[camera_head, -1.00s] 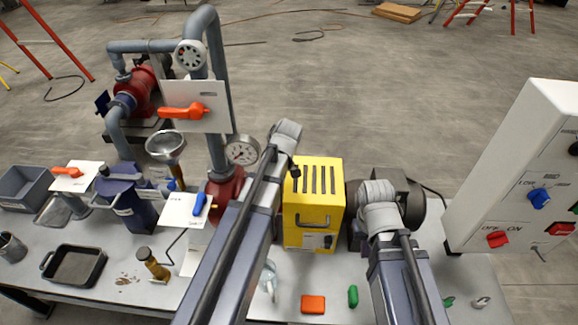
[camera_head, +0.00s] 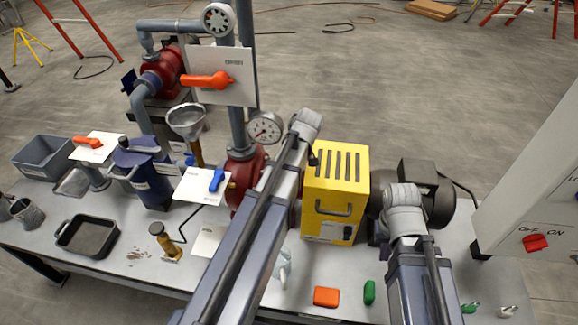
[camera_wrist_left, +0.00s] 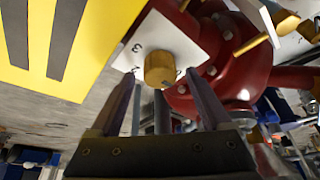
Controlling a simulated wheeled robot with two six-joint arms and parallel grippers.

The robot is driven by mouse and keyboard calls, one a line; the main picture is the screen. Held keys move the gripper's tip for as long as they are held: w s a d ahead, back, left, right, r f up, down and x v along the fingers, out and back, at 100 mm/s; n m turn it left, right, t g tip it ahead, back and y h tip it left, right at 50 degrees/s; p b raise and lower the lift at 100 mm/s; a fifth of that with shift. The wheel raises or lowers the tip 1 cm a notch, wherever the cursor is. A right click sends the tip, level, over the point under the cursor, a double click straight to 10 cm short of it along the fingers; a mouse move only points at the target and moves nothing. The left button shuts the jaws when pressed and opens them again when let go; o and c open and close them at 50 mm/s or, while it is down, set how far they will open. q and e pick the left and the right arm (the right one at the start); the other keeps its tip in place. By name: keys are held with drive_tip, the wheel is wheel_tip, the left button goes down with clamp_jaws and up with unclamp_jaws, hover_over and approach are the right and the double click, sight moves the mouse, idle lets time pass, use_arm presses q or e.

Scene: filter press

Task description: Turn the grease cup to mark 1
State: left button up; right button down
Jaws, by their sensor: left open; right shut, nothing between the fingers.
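The grease cup (camera_wrist_left: 160,69) is a round brass knob on a white plate (camera_wrist_left: 186,32) in the left wrist view. In the head view the left fingers and the cup are hidden behind the left arm. My right gripper (camera_head: 405,194) is shut and empty near the dark motor; its fingertips are hard to make out.
A red housing (camera_wrist_left: 232,45) lies just right of the cup, and a yellow box (camera_head: 338,188) stands close by. A dark motor (camera_head: 437,192) is right of the box. An orange block (camera_head: 326,297) and green block (camera_head: 369,292) lie at the bench front. A white panel (camera_head: 530,195) stands right.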

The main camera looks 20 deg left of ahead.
use_arm(q)
drive_tip(key=shift+w+a+f, duration=0.1)
drive_tip(key=shift+a+f, duration=0.05)
drive_tip(key=shift+f, duration=0.3)
drive_tip(key=shift+r, duration=0.1)
drive_tip(key=shift+c, duration=0.3)
clamp_jaws()
